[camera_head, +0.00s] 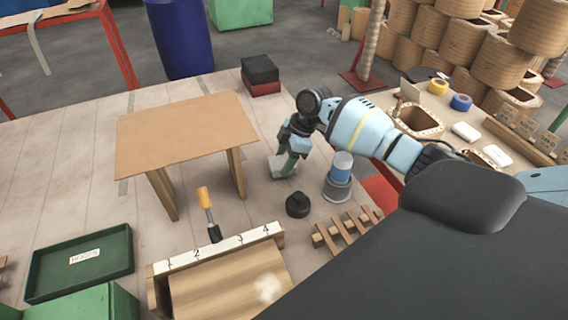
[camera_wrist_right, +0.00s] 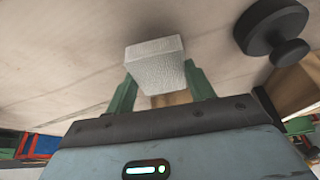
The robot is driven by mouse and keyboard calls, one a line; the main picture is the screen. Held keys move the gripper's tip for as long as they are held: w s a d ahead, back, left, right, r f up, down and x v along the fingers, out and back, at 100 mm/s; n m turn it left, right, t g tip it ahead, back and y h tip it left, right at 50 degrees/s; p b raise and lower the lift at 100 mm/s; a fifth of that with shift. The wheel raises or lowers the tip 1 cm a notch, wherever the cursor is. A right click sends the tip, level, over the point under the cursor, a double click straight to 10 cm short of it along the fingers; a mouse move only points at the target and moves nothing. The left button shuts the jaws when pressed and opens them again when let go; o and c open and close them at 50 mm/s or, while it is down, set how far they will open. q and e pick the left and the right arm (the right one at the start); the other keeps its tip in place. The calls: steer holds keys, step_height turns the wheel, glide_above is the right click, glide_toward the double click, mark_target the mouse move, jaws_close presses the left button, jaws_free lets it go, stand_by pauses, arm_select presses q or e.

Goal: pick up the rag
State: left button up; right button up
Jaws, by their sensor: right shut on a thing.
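My right gripper (camera_head: 290,160) is over the bench, to the right of the small wooden table. In the right wrist view, the green fingers of the right gripper (camera_wrist_right: 160,88) are shut on a pale grey-white textured block, which looks like the folded rag (camera_wrist_right: 155,52). The rag also shows in the head view (camera_head: 281,168), partly covered by the fingers. It is close to the bench top; I cannot tell whether it touches. My left gripper is not in view.
A black knobbed weight (camera_head: 297,205) and a grey-blue cylinder (camera_head: 339,178) stand near the right gripper. The small brown table (camera_head: 185,130) is to the left. A wooden slatted rack (camera_head: 345,230), a brush (camera_head: 208,214) and a numbered box (camera_head: 218,250) lie in front. A green tray (camera_head: 80,262) is at front left.

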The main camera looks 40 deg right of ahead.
mark_target(284, 161)
step_height(284, 161, up, 8)
steer(key=shift+r, duration=0.2)
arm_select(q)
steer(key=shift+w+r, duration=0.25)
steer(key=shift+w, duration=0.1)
